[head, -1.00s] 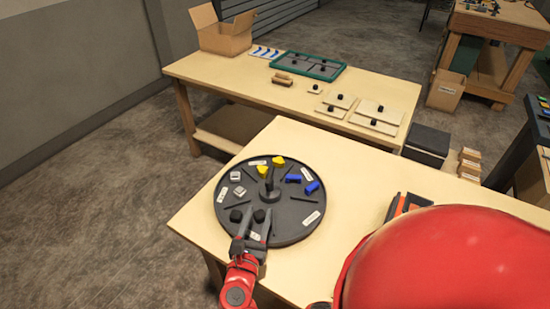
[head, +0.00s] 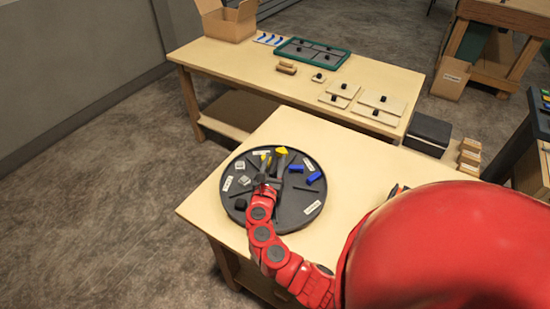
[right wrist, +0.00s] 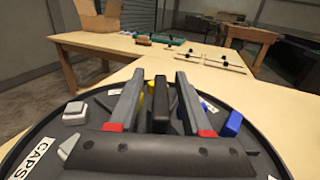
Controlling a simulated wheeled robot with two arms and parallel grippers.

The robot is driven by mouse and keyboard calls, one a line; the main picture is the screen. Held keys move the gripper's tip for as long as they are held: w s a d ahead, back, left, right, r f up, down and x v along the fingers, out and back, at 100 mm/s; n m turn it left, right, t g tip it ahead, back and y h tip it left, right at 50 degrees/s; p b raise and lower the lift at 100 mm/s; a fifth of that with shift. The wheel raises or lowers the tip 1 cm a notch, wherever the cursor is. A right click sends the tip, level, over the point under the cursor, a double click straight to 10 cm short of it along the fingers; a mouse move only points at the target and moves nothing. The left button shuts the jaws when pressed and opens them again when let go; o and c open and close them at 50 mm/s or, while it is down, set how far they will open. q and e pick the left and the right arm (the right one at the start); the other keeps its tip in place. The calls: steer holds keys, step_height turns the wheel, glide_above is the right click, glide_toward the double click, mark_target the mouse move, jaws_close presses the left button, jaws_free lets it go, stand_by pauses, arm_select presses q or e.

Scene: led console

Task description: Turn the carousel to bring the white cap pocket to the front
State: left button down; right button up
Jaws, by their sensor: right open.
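The carousel (head: 318,163) is a round dark tray with a raised rim and labelled pockets on the near table. Yellow caps (head: 281,150) are at the back, blue caps (head: 313,177) at the right, and a black cap (head: 240,204) at the front left. My right gripper (head: 273,164) is over the middle. In the right wrist view, its open fingers (right wrist: 160,92) stand either side of a dark upright post (right wrist: 160,108); contact is unclear. My left gripper is out of view.
The near table (head: 350,150) has bare wood right of the carousel. Behind it, a second table (head: 240,65) holds a cardboard box (head: 226,20), a green-rimmed tray (head: 312,53) and several knobbed boards. My red body hides the lower right.

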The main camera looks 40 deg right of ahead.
steer(key=shift+w+d, duration=0.15)
jaws_close()
stand_by(1.4)
